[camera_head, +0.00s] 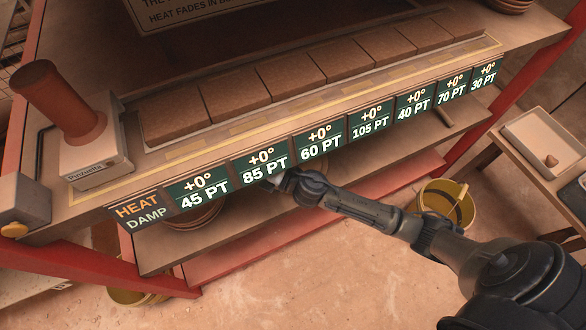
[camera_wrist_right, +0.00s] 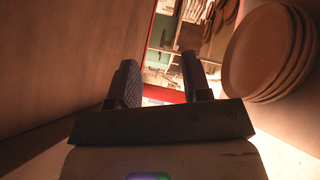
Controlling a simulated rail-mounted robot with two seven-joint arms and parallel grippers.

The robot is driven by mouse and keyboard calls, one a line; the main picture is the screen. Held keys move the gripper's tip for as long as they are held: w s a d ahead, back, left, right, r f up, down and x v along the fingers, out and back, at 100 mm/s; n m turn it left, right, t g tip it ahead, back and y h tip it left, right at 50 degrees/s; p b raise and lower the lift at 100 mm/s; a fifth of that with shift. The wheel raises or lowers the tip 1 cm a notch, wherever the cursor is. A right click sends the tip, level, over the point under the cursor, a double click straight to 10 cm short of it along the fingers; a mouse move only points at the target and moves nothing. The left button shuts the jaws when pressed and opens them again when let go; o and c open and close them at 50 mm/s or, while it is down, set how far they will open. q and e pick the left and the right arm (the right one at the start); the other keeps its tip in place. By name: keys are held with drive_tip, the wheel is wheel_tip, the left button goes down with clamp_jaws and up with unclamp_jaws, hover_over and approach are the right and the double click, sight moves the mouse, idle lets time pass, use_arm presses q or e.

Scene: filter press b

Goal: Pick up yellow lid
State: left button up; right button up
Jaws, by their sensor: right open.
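I cannot make out a yellow lid for certain in either view. A yellow bucket (camera_head: 440,207) stands on the floor at the right, with something light yellow across its top. My right gripper (camera_head: 276,179) reaches in below the 85 PT label, at the front of the shelf under the press, its tips partly hidden there. In the right wrist view its two fingers (camera_wrist_right: 160,82) are apart with nothing between them. A stack of round brown plates (camera_wrist_right: 268,50) is just right of the fingers. My left gripper is in neither view.
A row of brown blocks (camera_head: 290,77) lies on the press top behind the number labels (camera_head: 320,141). A brown-handled device (camera_head: 95,150) stands at the left end. A side table (camera_head: 530,165) holds a tray (camera_head: 545,139). Another yellow bucket (camera_head: 128,297) is at lower left.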

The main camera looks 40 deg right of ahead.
drive_tip(key=w+d+f+n+g+y+b, duration=0.1)
drive_tip(key=w+f+n+g+y+b, duration=0.15)
drive_tip(key=f+n+g, duration=0.55)
drive_tip(key=w+d+f+n+g+y+b, duration=0.1)
drive_tip(key=w+d+f+n+g+b, duration=0.2)
drive_tip(key=n, duration=0.8)
drive_tip(key=d+f+n+g+h+b, duration=0.1)
drive_tip(key=d+g+h, duration=0.1)
drive_tip(key=d, duration=0.3)
drive_tip(key=d+f+n+g+h+b, duration=0.1)
drive_tip(key=d+f+n+h, duration=0.1)
drive_tip(key=d, duration=0.3)
drive_tip(key=s+d+f+n+g+h+b, duration=0.1)
drive_tip(key=d+f+n+g+h, duration=0.1)
drive_tip(key=d, duration=0.4)
drive_tip(key=shift+f+g+h+b, duration=0.2)
drive_tip(key=shift+g+h+b, duration=0.15)
drive_tip(key=shift+h, duration=0.5)
drive_tip(key=shift+d+f, duration=0.2)
drive_tip(key=shift+d, duration=0.15)
drive_tip(key=shift+f+b, duration=0.3)
drive_tip(key=shift+f, duration=0.1)
drive_tip(key=shift+x, duration=0.9)
drive_tip(key=b+x, duration=0.2)
drive_tip(key=x, duration=0.2)
drive_tip(key=shift+a+f, duration=0.2)
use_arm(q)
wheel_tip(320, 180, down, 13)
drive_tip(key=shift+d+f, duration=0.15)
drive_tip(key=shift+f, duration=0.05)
